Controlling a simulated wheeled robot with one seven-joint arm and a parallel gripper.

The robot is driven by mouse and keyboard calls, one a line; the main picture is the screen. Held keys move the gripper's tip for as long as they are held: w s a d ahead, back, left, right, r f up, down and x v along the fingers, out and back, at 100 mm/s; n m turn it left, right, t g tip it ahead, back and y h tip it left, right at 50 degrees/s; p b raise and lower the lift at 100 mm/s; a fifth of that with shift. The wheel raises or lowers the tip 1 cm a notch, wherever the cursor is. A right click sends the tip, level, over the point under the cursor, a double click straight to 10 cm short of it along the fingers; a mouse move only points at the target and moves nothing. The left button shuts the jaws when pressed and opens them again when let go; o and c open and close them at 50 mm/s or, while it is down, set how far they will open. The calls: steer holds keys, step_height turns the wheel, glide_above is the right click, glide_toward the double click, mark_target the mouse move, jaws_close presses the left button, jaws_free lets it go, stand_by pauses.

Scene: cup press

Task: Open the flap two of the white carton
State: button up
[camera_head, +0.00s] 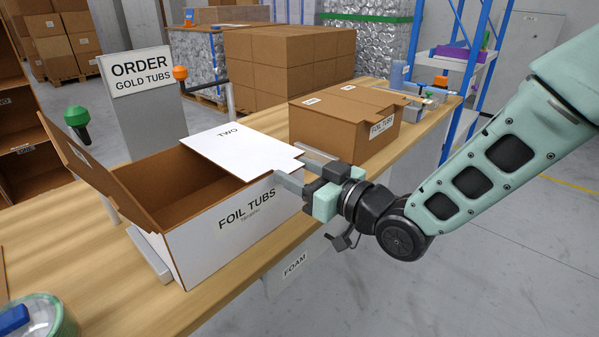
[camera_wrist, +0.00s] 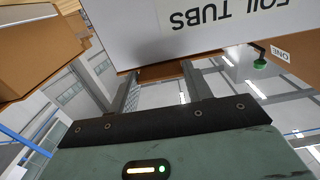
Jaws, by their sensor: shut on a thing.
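The white carton (camera_head: 222,225) labelled FOIL TUBS stands on the wooden bench; its front also shows upside down in the wrist view (camera_wrist: 215,28). Flap two (camera_head: 232,150), white and marked TWO, lies about level over the carton's right part. The opposite brown flap (camera_head: 85,165) stands open at the left, and the brown inside shows between them. My gripper (camera_head: 287,163) is at the right edge of flap two, with its fingers either side of the tab, shut on it. In the wrist view, a brown strip (camera_wrist: 160,71) shows between the fingers; the exact grip is partly hidden.
A closed brown carton (camera_head: 345,120) labelled FOIL TUBS stands behind on the bench. An ORDER GOLD TUBS sign (camera_head: 140,72), an orange knob (camera_head: 180,73) and a green knob (camera_head: 76,116) are beyond the carton. Open floor lies right of the bench.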

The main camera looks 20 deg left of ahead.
steer(key=w+d+r+m+p, duration=0.1)
steer(key=w+r+m+p, duration=0.2)
steer(key=m, duration=0.8)
steer(key=w+d+r+m+p, duration=0.2)
steer(key=w+r+m+p, duration=0.1)
steer(key=m, duration=0.7)
steer(key=shift+w+d+m+p, duration=0.25)
steer(key=shift+w+m+p, duration=0.15)
steer(key=shift+w+p, duration=0.65)
steer(key=shift+w, duration=0.15)
steer(key=o, duration=1.4)
steer(key=b+v, duration=0.2)
steer(key=v, duration=1.5)
steer(key=shift+d, duration=0.2)
